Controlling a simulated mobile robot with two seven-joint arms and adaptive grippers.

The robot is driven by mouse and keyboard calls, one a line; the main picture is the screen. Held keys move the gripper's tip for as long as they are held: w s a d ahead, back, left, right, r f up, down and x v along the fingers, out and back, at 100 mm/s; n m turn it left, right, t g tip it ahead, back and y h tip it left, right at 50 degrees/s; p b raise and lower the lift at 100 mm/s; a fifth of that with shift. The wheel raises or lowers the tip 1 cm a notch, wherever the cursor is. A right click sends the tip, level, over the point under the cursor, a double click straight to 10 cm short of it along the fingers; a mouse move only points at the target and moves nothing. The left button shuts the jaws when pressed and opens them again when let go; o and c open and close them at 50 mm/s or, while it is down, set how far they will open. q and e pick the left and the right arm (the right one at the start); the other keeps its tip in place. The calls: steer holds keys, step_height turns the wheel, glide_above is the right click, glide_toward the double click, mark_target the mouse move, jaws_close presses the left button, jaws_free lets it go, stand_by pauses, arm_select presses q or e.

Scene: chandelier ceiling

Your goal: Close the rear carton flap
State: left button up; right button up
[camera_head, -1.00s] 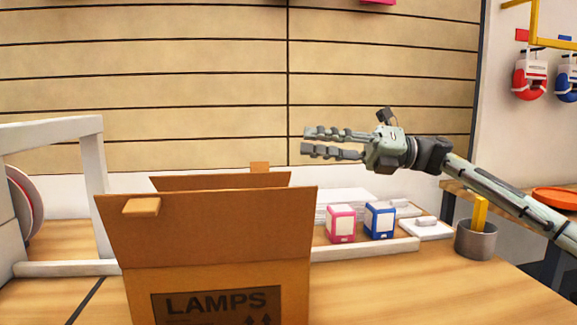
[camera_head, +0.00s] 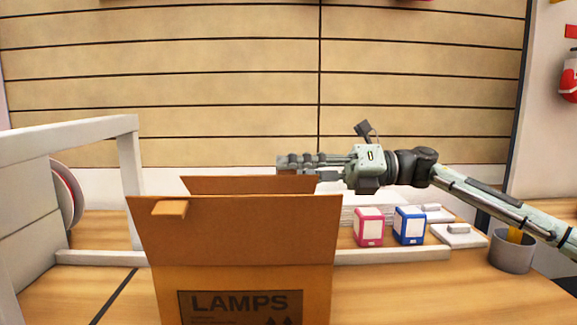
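A brown carton (camera_head: 240,275) marked LAMPS stands on the table. Its front flap (camera_head: 240,230) stands up and leans toward me, with a small tab (camera_head: 170,208) on its top left. The rear flap (camera_head: 240,185) stands up behind it, and only its upper strip shows. My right gripper (camera_head: 290,168) reaches in from the right at the rear flap's top right edge. Its upper finger lies over that edge and its lower finger is partly hidden by the flap. I cannot tell whether they touch, or how far the fingers are apart. My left gripper is out of view.
A pink box (camera_head: 368,227) and a blue box (camera_head: 409,226) stand right of the carton, before white items. A grey cup (camera_head: 511,251) stands farther right. A white frame (camera_head: 130,165) rises at left. The front right tabletop is clear.

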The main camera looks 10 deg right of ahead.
steer(key=shift+w+a, duration=0.1)
steer(key=shift+a, duration=0.3)
steer(key=shift+c, duration=0.3)
jaws_close()
